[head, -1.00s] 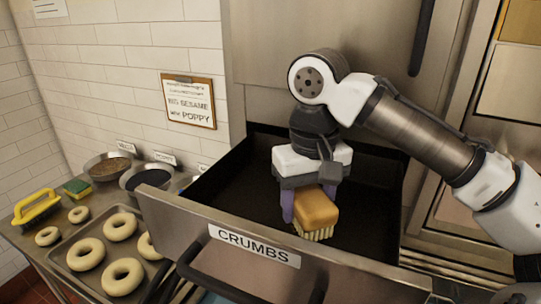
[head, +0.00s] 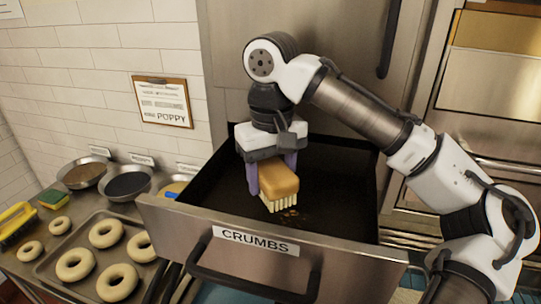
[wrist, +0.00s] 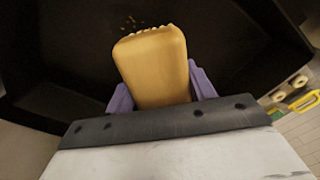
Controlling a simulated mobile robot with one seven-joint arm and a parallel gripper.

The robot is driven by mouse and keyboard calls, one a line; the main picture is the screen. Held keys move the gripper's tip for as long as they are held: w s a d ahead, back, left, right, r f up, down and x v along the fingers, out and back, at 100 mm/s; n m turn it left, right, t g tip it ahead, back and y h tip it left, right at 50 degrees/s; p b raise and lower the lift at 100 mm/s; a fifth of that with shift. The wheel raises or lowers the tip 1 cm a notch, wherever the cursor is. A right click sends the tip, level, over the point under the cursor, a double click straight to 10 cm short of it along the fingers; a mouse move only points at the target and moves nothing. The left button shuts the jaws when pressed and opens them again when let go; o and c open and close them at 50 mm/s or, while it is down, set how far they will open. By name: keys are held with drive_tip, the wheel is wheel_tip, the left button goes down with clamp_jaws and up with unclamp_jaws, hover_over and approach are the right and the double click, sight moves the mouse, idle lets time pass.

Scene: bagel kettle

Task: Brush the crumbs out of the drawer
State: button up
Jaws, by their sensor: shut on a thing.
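The open drawer (head: 340,190) is dark inside, and its steel front carries a label reading CRUMBS. My gripper (head: 272,178) is inside the drawer's opening, left of its middle, with purple fingers shut on a brush. The brush (head: 281,181) has a tan wooden block and pale bristles pointing down near the drawer floor; I cannot tell whether they touch it. A few brown crumbs (head: 290,212) lie on the floor just right of the bristles. In the wrist view the brush block (wrist: 152,65) sits between the fingers, with crumbs (wrist: 130,22) beyond its bristle end.
Left of the drawer, a tray (head: 87,290) of bagels stands on a steel counter with bowls (head: 127,185) behind it. A yellow-handled brush (head: 15,222) and a sponge (head: 54,199) lie at far left. The drawer's right side is clear.

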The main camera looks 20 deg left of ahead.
sight(271, 166)
drive_tip(key=shift+r, duration=1.7)
drive_tip(key=shift+a, duration=0.1)
